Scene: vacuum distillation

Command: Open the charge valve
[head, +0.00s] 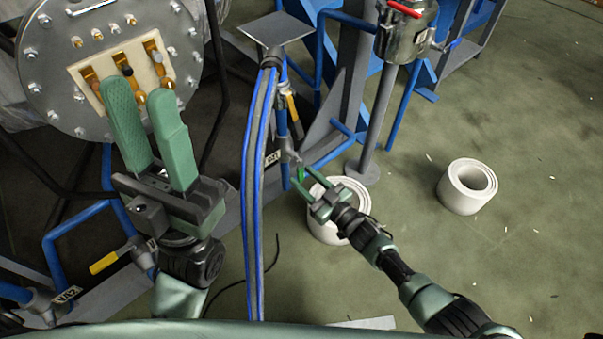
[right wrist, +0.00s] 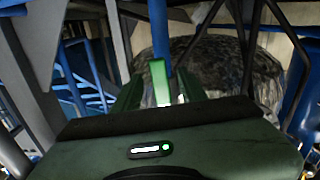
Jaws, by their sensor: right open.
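A small valve with a bright green handle (head: 300,173) sits on the blue pipework near the middle of the head view. I cannot tell for sure that it is the charge valve. My right gripper (head: 306,184) is open, with its fingertips close to this handle. In the right wrist view the green handle (right wrist: 159,80) stands upright between the fingers, below a blue pipe; contact cannot be told. My left gripper (head: 140,95) is open and empty, pointing up in front of the flanged vessel. Valves with yellow handles show above the green one (head: 293,107) and at lower left (head: 104,263).
A round bolted flange (head: 55,85) fills the upper left. Blue-grey hoses (head: 252,200) hang between my arms. A steel pot (head: 402,35) stands on a post at upper right. White rolls (head: 467,187) lie on the floor, one behind my right gripper.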

